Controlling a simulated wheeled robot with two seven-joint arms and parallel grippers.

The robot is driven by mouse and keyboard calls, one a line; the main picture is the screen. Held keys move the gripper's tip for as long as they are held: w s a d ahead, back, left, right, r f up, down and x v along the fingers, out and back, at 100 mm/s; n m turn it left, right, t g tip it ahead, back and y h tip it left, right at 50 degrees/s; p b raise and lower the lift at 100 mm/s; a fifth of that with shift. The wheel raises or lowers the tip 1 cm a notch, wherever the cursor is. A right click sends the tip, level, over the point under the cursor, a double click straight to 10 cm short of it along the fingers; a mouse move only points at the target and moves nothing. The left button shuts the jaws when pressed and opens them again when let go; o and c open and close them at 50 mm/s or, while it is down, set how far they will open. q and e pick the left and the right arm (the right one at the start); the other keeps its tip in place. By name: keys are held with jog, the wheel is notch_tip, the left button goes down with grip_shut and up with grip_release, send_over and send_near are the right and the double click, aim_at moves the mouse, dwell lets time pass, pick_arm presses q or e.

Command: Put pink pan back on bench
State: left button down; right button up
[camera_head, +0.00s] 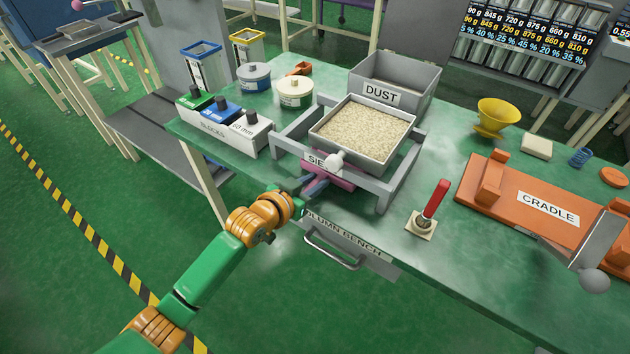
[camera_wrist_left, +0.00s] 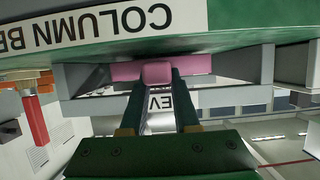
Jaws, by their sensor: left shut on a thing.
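The pink pan (camera_head: 338,181) is mostly hidden beneath the sieve tray, inside the grey frame; its front edge shows. My left gripper (camera_head: 312,187) reaches in at the front of the frame and is shut on the pan's front tab. In the left wrist view the pink pan (camera_wrist_left: 208,70) spans between the grey supports, with its tab between my two dark fingertips (camera_wrist_left: 158,76). The bench (camera_head: 345,215) is a green table with a "COLUMN BENCH" label on its front. I cannot tell whether the pan touches the bench. My right gripper is not in view.
The grey frame (camera_head: 386,193) carries the sieve tray (camera_head: 399,147) full of pale grains, with a white knob in front. A DUST bin (camera_head: 425,92) stands behind. A red-handled device (camera_head: 430,210) and an orange cradle (camera_head: 490,200) are to the right. Bench top between frame and cradle is mostly clear.

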pick_arm(q)
jog(key=shift+w+d, duration=0.25)
jog(key=shift+w, duration=0.15)
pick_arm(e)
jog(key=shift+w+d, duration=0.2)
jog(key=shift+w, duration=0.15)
pick_arm(q)
jog(key=shift+s, duration=0.1)
jog(key=shift+f+b, duration=0.35)
jog(key=shift+f, duration=0.15)
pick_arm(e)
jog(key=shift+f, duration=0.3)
pick_arm(q)
jog(key=c, duration=0.6)
grip_release()
